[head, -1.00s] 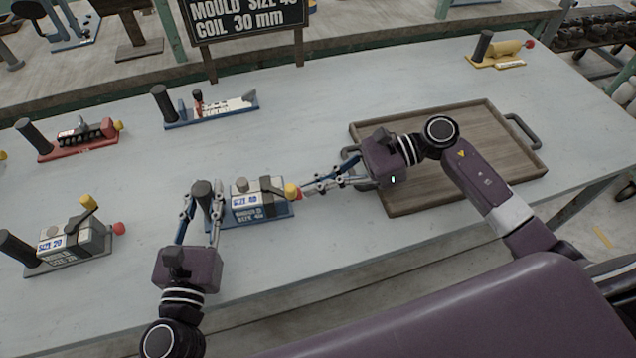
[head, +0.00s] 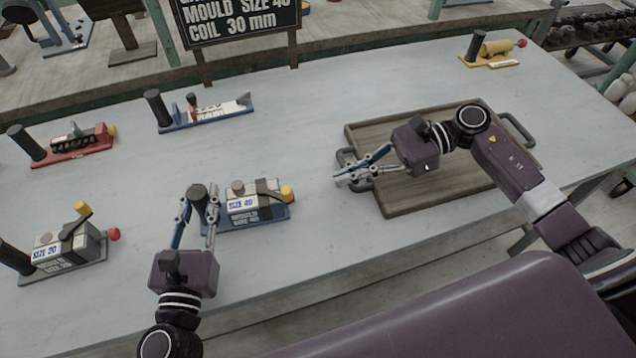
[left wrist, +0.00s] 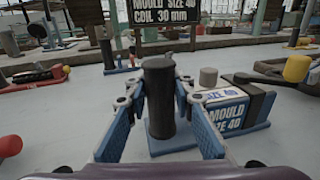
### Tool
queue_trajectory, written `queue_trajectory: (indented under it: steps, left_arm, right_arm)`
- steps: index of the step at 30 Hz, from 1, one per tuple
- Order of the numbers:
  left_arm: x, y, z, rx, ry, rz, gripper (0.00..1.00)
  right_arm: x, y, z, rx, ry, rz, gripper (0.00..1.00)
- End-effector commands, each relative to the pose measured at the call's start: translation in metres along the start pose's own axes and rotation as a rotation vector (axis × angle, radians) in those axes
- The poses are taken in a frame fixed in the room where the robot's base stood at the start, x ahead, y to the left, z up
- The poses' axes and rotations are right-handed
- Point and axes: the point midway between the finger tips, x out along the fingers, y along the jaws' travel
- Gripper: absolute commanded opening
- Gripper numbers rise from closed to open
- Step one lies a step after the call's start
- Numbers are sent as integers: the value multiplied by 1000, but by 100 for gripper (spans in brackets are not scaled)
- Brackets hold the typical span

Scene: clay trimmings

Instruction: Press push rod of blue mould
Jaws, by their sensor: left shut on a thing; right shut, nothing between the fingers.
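The blue mould (head: 262,217) stands on the table, a grey block labelled SIZE 40 on a blue base. A dark upright post (left wrist: 160,100) rises at its left end. A dark lever crosses the block, and a yellow grip (head: 287,193) is at the right end. I cannot make out the push rod's end near that grip. My left gripper (head: 198,196) is shut on the dark post, one finger on each side. My right gripper (head: 340,181) is shut and empty, apart from the mould to its right, near the tray's left handle.
A wooden tray (head: 395,209) lies to the right. A grey mould (head: 65,264) stands at the left, with red (head: 62,151), blue (head: 205,115) and yellow (head: 492,56) tools farther back. A sign (head: 240,20) reads MOULD SIZE 40, COIL 30 mm. Table front centre is clear.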

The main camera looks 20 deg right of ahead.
Motion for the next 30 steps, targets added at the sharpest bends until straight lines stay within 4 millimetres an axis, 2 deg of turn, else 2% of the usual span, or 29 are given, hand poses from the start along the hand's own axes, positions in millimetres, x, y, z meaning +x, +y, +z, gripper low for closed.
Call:
queue_trajectory:
  steps: [1, 3, 9, 23, 24, 29, 30]
  left_arm:
    - [-2, -2, -9, -4, 17, -4, 0]
    - [-2, -2, -9, -3, 17, -3, 0]
    - [-2, -1, -9, -3, 18, -2, 0]
    - [-2, -1, -9, -2, 18, -1, 0]
    - [-2, -1, -9, -2, 18, -1, 26]
    - [-1, 0, -6, -1, 12, 0, 43]
    - [-1, 0, -6, 0, 11, 1, 43]
  right_arm:
    - [-12, 0, -2, 2, 4, -2, 0]
    - [-24, 0, -1, 1, 2, -1, 0]
    - [-46, -1, -1, 0, 1, -2, 0]
    - [-51, 0, -1, -1, 1, -1, 0]
    - [-51, 0, -1, -1, 1, -1, 0]
    - [-50, 0, -1, -1, 1, -1, 0]
    - [-50, 0, 0, -1, 1, -1, 0]
